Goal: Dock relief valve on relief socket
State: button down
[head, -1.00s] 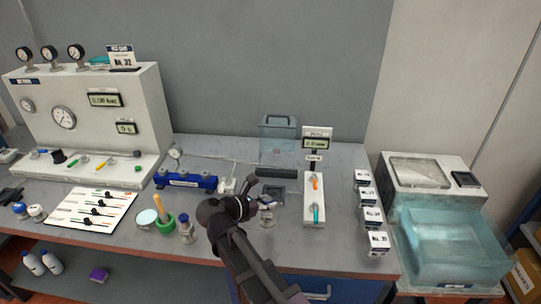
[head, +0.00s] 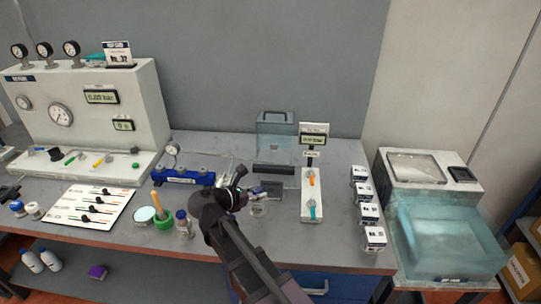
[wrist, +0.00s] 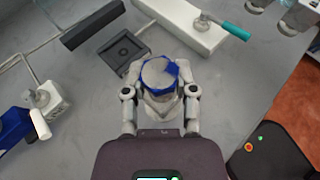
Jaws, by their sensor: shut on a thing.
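My gripper (wrist: 160,95) is shut on a short grey metal piece with a blue ring and a pale round top, taken as the relief valve (wrist: 160,72). In the head view my gripper (head: 253,192) is over the bench's middle, in front of a dark square plate. The valve is small there and partly hidden by the fingers. In the wrist view this dark square plate (wrist: 124,49) with a round centre lies just beyond and left of the valve, apart from it. I cannot tell which part is the relief socket.
A blue manifold (head: 184,177) with a gauge lies left of my gripper. A white strip (head: 311,205) with orange and teal levers lies to its right. A black bar (head: 273,169) and a clear bin (head: 276,132) are behind. White labelled boxes (head: 374,238) line the right edge.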

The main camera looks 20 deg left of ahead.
jog(key=w+a+r+p, duration=0.1)
jog(key=w+r+p, duration=0.1)
jog(key=w, duration=1.3)
jog(key=shift+r, duration=0.3)
jog(key=shift+f, duration=0.15)
jog(key=shift+f+b, duration=2.7)
jog(key=shift+f, duration=0.05)
jog(key=shift+f+b, duration=0.6)
jog(key=c, duration=0.7)
grip_release()
jog(key=shift+p+v, duration=2.1)
jog(key=shift+v, duration=3.35)
